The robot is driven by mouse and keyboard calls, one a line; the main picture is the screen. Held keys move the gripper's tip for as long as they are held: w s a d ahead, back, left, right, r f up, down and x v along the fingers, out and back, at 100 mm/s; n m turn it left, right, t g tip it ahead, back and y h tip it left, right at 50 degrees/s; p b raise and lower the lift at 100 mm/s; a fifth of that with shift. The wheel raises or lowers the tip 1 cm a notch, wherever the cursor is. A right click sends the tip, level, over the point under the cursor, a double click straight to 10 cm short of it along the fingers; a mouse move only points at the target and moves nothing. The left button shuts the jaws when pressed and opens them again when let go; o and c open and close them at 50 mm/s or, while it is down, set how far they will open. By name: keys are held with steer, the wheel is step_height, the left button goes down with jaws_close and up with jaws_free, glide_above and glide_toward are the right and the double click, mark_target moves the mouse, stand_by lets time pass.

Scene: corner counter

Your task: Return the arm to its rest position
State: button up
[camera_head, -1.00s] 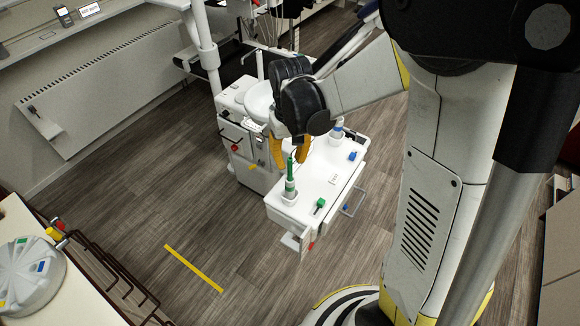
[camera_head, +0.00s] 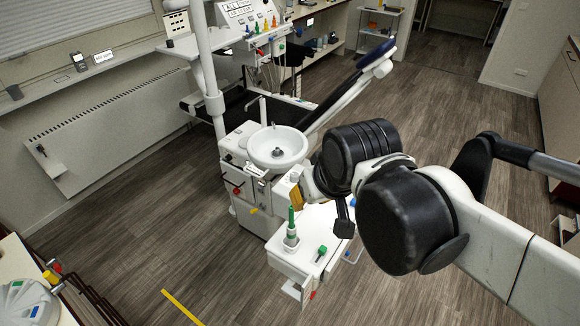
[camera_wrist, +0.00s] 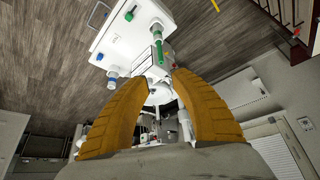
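My gripper (camera_wrist: 158,80) shows in the wrist view as two orange fingers spread apart, with nothing held between them. In the head view its orange finger part (camera_head: 297,197) shows just behind the green-topped tool, partly hidden by my dark wrist. My arm extends from the right edge, bent at a large black joint. The white tray cart (camera_head: 290,262) is below and left of the wrist. It also shows, upside down, in the wrist view (camera_wrist: 127,38). The green-topped tool (camera_head: 292,228) stands upright in a holder on the cart, and touching or apart from the gripper cannot be told.
A white basin (camera_head: 278,146) and its unit stand behind the cart, with the dental chair (camera_head: 350,88) beyond. A wall radiator (camera_head: 110,125) is at left. A counter (camera_head: 18,255) is at lower left.

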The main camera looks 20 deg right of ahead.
steer(key=shift+s+t, duration=0.7)
steer(key=shift+s, duration=0.3)
